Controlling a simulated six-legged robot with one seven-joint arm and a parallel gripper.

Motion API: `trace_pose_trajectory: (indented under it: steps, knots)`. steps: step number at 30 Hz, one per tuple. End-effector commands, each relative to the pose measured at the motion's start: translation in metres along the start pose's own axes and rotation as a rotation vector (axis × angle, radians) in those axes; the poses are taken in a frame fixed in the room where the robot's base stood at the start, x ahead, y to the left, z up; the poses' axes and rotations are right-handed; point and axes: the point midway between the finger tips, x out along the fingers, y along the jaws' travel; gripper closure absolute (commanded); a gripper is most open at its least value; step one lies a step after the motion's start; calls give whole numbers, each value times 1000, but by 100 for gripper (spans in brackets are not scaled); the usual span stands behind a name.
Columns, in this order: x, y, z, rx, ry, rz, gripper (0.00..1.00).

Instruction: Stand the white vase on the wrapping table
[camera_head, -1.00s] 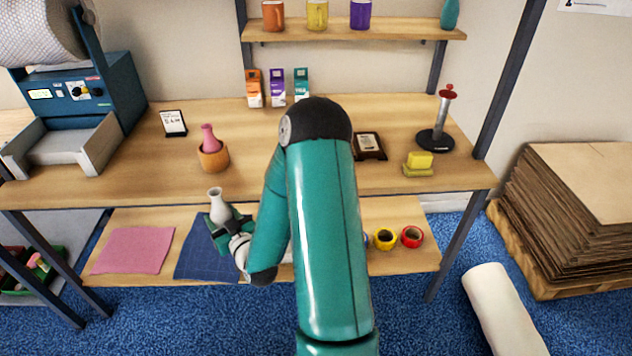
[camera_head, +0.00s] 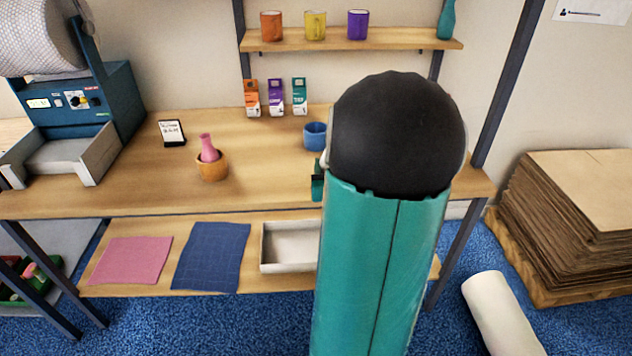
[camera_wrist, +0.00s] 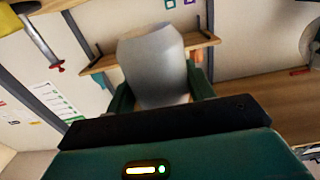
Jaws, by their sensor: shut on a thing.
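The white vase (camera_wrist: 155,65) shows large and close in the wrist view, between the two fingers of my gripper (camera_wrist: 160,88). My gripper is shut on it. In the head view my own arm hides the vase and nearly all of my gripper; only a small teal part shows at the arm's left edge, above the table's front. The wrapping table (camera_head: 255,190) has a bare wooden top left of my arm. I cannot tell how high the vase is above it.
A pink vase stands in an orange pot (camera_head: 212,168). A blue cup (camera_head: 315,136) is near my arm, with small cartons (camera_head: 275,97) behind. A card stand (camera_head: 172,132) and a blue machine (camera_head: 90,105) are at left. The lower shelf holds cloths and a white tray (camera_head: 288,262).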

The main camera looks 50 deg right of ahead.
Motion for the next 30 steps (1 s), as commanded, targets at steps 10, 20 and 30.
trace_pose_trajectory:
  steps: [10,20,30]
  knots:
    - [67,-18,32,4,0,-1,75]
    - [101,-27,76,2,0,-1,75]
    - [112,-30,106,1,-2,-1,75]
